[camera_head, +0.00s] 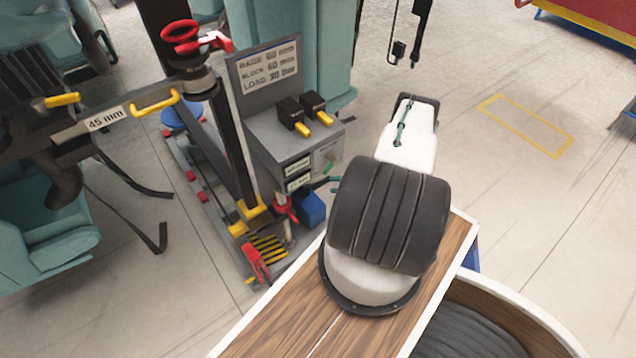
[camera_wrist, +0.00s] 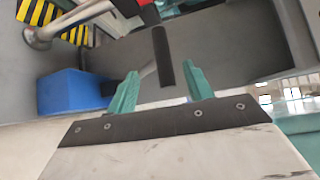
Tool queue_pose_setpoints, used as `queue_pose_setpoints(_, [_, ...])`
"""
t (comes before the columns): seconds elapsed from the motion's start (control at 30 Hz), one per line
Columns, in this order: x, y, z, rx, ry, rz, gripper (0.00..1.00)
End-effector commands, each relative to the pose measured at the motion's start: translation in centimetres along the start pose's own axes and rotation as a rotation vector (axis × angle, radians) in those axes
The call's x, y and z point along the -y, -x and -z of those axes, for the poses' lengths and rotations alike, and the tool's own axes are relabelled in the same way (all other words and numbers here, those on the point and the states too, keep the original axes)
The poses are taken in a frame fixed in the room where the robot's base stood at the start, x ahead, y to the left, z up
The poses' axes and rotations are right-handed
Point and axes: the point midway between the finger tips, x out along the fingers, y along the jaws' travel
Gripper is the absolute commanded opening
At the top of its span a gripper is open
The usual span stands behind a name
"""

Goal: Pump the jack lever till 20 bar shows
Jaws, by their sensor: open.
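The jack (camera_head: 232,150) stands left of centre in the head view, with a dark upright column on a low rail base. A dark bar (camera_wrist: 163,57), which looks like the lever's grip, shows in the wrist view. My gripper (camera_wrist: 158,72) has its two teal fingers spread to either side of this bar's lower end, apart from it. In the head view my gripper (camera_head: 326,174) is partly hidden behind my arm, close to the grey cabinet. The lever is not clear there. I cannot read any pressure value.
The grey cabinet (camera_head: 290,140) has a sign reading "LOAD 30 bar" and two black blocks with yellow handles. A blue box (camera_head: 309,208) stands below it and shows left of my fingers (camera_wrist: 72,92). A striped plate (camera_head: 268,247) and red part (camera_head: 256,263) sit at the jack's foot.

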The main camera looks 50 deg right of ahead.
Motion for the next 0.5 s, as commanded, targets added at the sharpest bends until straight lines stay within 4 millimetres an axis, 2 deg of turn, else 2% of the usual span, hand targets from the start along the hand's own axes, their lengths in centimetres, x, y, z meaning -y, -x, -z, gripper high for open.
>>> queue_pose_setpoints(0.03, [0.0,-1.3,-0.2,0.009,-0.001,-0.001,0.51])
queue_pose_setpoints(0.2, [0.1,-4.5,-0.5,0.016,-0.001,-0.001,0.51])
queue_pose_setpoints(0.33, [0.1,-6.0,-0.5,0.016,-0.001,-0.001,0.51])
queue_pose_setpoints(0.5, [0.1,-6.6,-0.5,0.013,-0.001,-0.001,0.51])
